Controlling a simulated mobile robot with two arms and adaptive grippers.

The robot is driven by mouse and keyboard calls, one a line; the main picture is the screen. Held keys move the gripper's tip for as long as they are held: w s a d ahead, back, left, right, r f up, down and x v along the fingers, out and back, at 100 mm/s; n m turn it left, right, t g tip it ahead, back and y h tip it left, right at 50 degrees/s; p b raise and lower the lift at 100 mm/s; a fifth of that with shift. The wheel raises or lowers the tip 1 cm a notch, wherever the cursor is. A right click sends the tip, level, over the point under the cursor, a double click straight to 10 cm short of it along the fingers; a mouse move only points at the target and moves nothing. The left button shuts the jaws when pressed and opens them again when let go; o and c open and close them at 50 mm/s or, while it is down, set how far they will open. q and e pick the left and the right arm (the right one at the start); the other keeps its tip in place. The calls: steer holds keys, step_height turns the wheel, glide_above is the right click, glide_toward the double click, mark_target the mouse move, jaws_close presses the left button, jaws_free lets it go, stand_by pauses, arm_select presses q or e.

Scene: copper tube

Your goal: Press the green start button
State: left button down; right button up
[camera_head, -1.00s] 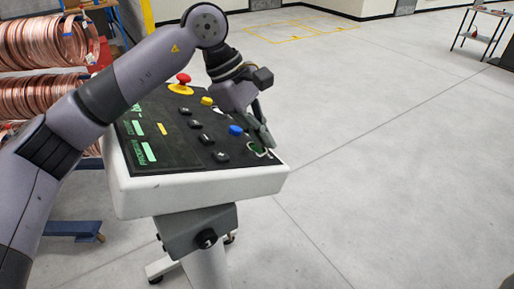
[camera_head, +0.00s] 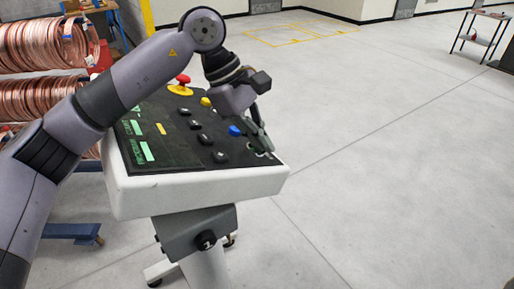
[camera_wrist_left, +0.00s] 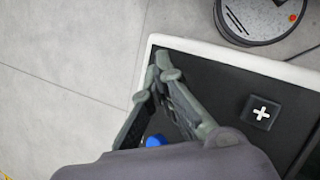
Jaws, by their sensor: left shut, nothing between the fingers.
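The control panel (camera_head: 180,156) is a black board in a white frame on a grey stand, left of centre in the head view. It also fills the right of the left wrist view (camera_wrist_left: 222,82). My left gripper (camera_head: 264,148) points down at the panel's near right corner, its fingers shut and empty. In the left wrist view the fingertips (camera_wrist_left: 165,66) meet over that corner, near the white rim. The green start button is not visible now; the fingers cover the corner where green showed earlier. I cannot tell whether they touch it. My right gripper is out of view.
A blue button (camera_head: 236,131) sits beside the fingers, with black buttons (camera_head: 220,156) and a yellow one (camera_head: 206,102) nearby. A red emergency stop (camera_head: 183,79) is at the far edge. Copper coils (camera_head: 45,45) stand behind at left. The floor (camera_head: 390,150) at right is clear.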

arm_select(q)
steer(key=shift+f, duration=0.1)
steer(key=shift+w+d+r+p, duration=0.15)
steer(key=shift+r+p, duration=0.15)
steer(key=shift+r, duration=0.15)
steer(key=shift+w+d+r+p, duration=0.15)
steer(key=shift+r+p, duration=0.15)
steer(key=shift+r, duration=0.15)
steer(key=r+p, duration=0.1)
steer(key=d+r+p, duration=0.1)
steer(key=r, duration=0.1)
steer(key=w+r+p, duration=0.1)
steer(key=shift+d+r+p, duration=0.3)
steer(key=shift+w, duration=0.1)
stand_by(0.4)
